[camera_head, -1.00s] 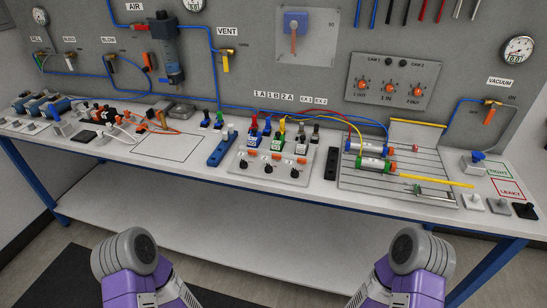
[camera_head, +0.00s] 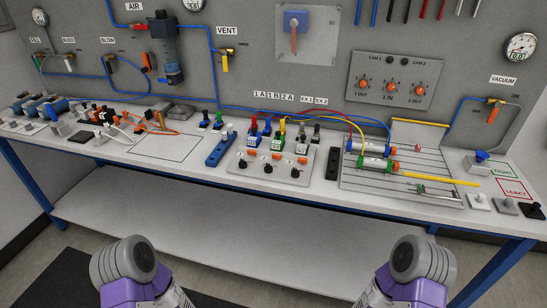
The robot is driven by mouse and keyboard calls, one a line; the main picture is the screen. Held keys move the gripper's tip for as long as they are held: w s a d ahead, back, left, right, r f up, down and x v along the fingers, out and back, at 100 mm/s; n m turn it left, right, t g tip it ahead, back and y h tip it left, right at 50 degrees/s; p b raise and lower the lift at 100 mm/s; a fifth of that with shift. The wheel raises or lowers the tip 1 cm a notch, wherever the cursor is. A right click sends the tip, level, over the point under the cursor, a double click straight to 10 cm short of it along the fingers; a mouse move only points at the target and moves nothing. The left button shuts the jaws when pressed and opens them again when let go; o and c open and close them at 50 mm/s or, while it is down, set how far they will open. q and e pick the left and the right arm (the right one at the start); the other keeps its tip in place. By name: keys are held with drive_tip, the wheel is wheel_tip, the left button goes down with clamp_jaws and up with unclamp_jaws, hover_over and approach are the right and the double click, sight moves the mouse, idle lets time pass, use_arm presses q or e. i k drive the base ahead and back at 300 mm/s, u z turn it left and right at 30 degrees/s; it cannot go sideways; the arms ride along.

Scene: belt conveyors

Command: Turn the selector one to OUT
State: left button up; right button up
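A grey wall panel (camera_head: 439,75) at the upper right carries three orange knobs. The left knob (camera_head: 364,84) is labelled "1 OUT", the middle knob (camera_head: 391,87) "1 IN" and the right knob (camera_head: 418,90) "2 OUT". A light box (camera_head: 281,176) on the bench has a row of small black knobs, the leftmost (camera_head: 243,164) among them. I cannot tell which knob is selector one, and the knob settings are too small to read. Only parts of my two arms show at the bottom, in front of the bench. Neither gripper is in view.
The long white bench (camera_head: 172,166) stands before the grey wall. Coloured plugs and hoses (camera_head: 277,130) rise behind the knob box. A slotted plate (camera_head: 405,197) with cylinders (camera_head: 367,148) lies to its right. A blue valve block (camera_head: 221,149) stands to its left.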

sight(243, 164)
drive_tip(key=u, duration=0.5)
drive_tip(key=k, duration=0.6)
drive_tip(key=u, duration=0.8)
drive_tip(key=i, duration=1.55)
drive_tip(key=z, duration=0.75)
